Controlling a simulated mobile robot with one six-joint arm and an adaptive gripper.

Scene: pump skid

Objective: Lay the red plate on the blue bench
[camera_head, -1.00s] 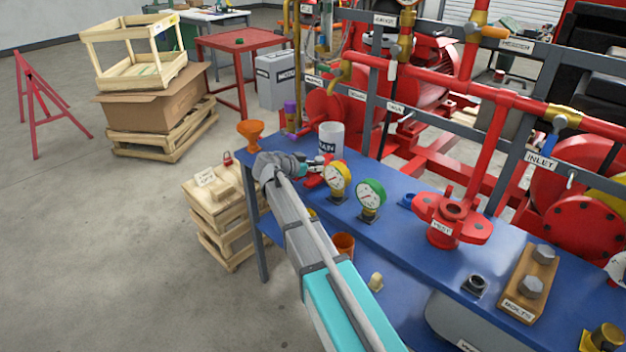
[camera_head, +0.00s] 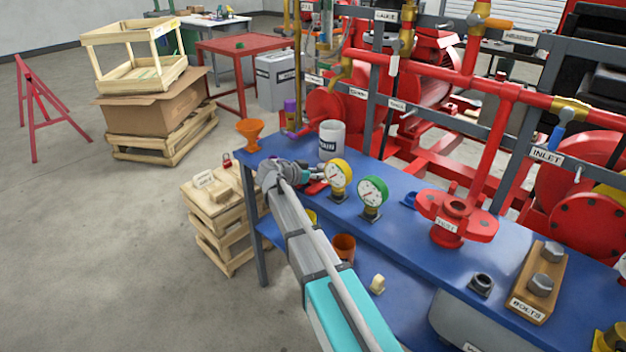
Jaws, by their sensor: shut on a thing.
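The blue bench (camera_head: 403,238) runs from the middle to the lower right of the head view. My gripper (camera_head: 313,173) is over its far left part, just left of the yellow gauge. It is shut on the red plate (camera_head: 315,187), of which only a small red part shows low beside the fingers. My own wrist and arm hide the rest. I cannot tell whether the plate touches the bench top.
Some bench top between is bare.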

